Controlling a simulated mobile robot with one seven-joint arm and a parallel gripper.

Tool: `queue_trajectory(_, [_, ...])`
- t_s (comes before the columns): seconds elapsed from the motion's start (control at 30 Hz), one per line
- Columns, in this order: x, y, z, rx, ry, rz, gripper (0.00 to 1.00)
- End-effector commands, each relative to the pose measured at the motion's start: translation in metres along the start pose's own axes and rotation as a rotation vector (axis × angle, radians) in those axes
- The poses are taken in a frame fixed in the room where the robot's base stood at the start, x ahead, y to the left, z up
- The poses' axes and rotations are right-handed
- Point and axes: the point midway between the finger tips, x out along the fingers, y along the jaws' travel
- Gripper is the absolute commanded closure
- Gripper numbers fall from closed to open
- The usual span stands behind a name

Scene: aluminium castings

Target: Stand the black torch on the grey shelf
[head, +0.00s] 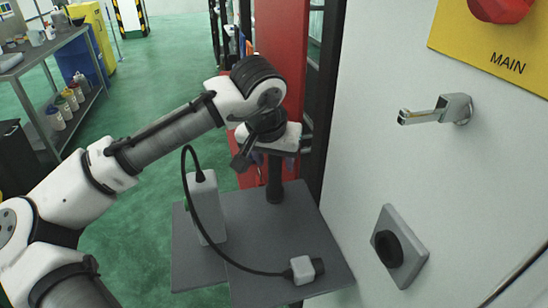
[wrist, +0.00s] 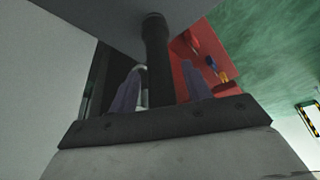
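The black torch (head: 274,182) is upright on the grey shelf (head: 258,212), near its back edge by the red panel; its lower end appears to meet the surface. In the wrist view the torch (wrist: 156,62) runs between the two purple fingers, with its end against the shelf underside-up at the top of the picture. My gripper (head: 273,161) is above the shelf, around the torch's upper part. In the wrist view my gripper (wrist: 162,90) has its fingers apart, with gaps visible on both sides of the torch. The torch's top is hidden by the gripper.
A white box (head: 206,207) stands on the shelf left of the torch, with a black cable running to a small white plug piece (head: 303,269) at the front. A white wall with a metal handle (head: 440,110) and a black knob (head: 389,247) is to the right.

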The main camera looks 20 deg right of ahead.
Motion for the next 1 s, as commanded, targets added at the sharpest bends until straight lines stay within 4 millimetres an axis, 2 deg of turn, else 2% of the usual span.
queue_trajectory(0.23, [-0.001,0.000,-0.001,0.000,0.000,-0.001,0.52])
queue_trajectory(0.37, [-0.011,0.000,-0.002,0.000,0.002,0.000,0.52])
queue_trajectory(0.8, [-0.099,0.000,-0.001,0.000,0.002,0.000,0.52])
queue_trajectory(1.0, [-0.119,0.000,-0.001,0.000,0.000,0.000,0.52])
